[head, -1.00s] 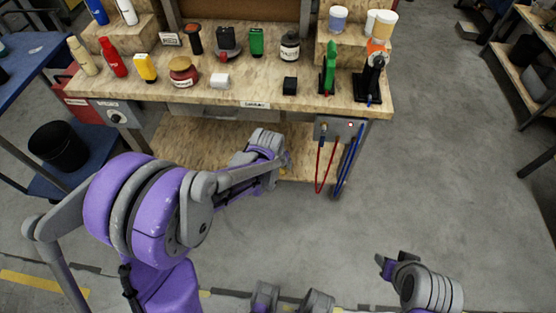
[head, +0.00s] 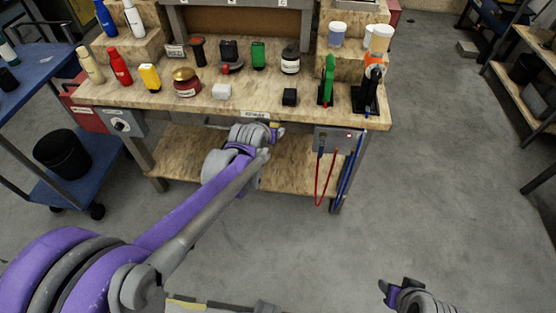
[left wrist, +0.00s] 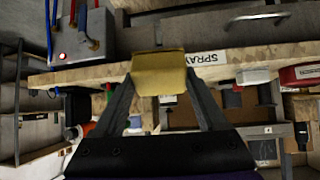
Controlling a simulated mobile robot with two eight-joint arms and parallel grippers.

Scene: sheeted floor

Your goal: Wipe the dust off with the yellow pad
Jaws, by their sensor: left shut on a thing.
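The yellow pad (left wrist: 158,73) is between the fingertips of my left gripper (left wrist: 160,88) in the left wrist view, and the fingers are shut on it. In the head view my left gripper (head: 277,132) is just in front of the workbench (head: 240,103), near its front edge, and the pad is barely visible there. I cannot make out dust in either view. My right gripper (head: 396,287) is low at the bottom right of the head view, over the floor and away from the bench; its finger gap is unclear.
Several bottles, jars and small boxes stand along the bench top, with a white block (head: 221,91) and a black block (head: 289,97) near the front. A grey box (head: 338,139) with red and blue tools hangs at the right front. A blue cart (head: 45,70) stands left.

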